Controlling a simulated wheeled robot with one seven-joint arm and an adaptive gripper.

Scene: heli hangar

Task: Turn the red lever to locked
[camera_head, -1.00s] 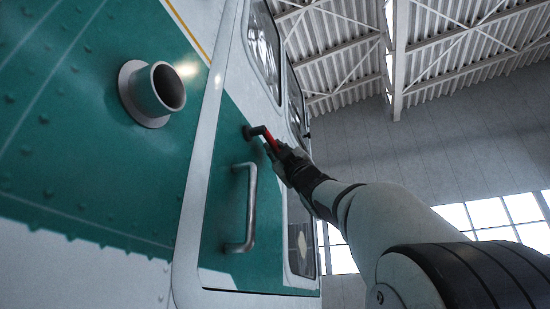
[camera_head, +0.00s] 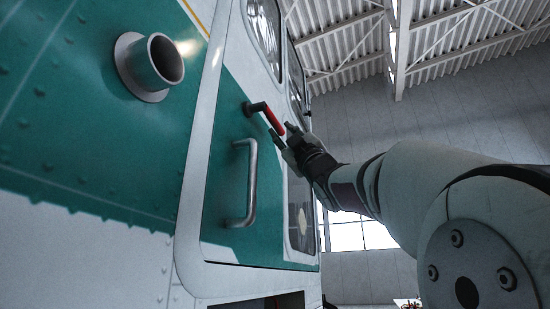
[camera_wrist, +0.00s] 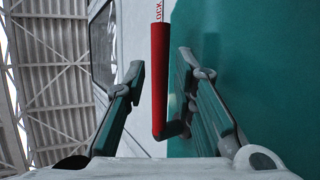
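The red lever (camera_head: 273,120) sits on the green door panel of a helicopter, on a dark pivot, and slants down to the right in the head view. In the wrist view the red lever (camera_wrist: 160,80) stands between my two fingers, with a gap on each side. My gripper (camera_head: 283,132) is at the lever's free end in the head view; in the wrist view my gripper (camera_wrist: 161,65) is open.
A grey grab handle (camera_head: 250,185) is fixed to the door just below the lever. A round pipe stub (camera_head: 160,62) sticks out of the hull at upper left. To the right of the hull is open hangar space.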

